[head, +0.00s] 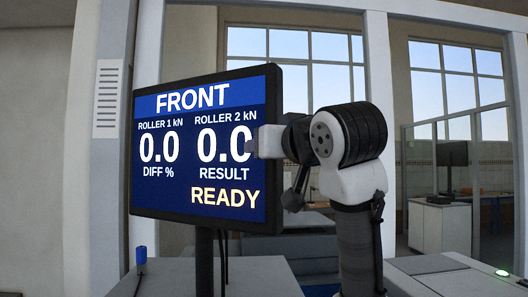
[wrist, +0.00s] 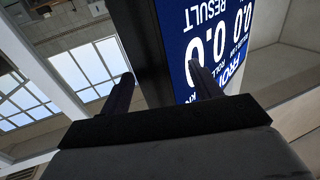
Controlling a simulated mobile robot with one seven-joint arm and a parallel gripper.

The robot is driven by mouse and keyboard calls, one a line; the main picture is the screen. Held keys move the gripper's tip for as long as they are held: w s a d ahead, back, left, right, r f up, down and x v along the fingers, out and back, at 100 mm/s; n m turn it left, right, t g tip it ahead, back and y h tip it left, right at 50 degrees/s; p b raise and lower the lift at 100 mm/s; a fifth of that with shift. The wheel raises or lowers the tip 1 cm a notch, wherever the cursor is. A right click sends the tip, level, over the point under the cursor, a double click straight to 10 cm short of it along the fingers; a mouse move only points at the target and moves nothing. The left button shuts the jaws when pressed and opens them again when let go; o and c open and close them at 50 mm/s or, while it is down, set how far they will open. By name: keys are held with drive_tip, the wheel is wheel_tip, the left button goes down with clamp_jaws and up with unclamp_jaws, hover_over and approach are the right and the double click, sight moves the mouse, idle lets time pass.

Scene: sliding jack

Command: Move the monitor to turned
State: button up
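The monitor (head: 200,150) is a black-framed flat screen on a dark post (head: 204,262). Its blue display reads FRONT, two values of 0.0, and READY. It faces the head camera at a slight angle. In the wrist view, the monitor's dark edge (wrist: 150,50) lies between my two spread fingers, one over the screen side and one beyond the other side. The gripper looks open; whether either finger touches the monitor cannot be told. The rear finger is hidden in the head view.
A grey cabinet top (head: 255,275) lies under the monitor, with a small blue-capped item (head: 141,255) at its left. A pale column (head: 380,80) stands behind my arm. Another cabinet (head: 450,275) is at the lower right. Windows are behind.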

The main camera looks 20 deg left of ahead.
drive_tip(key=b+v, duration=0.3)
drive_tip(key=v, duration=0.8)
drive_tip(key=shift+s+r, duration=0.4)
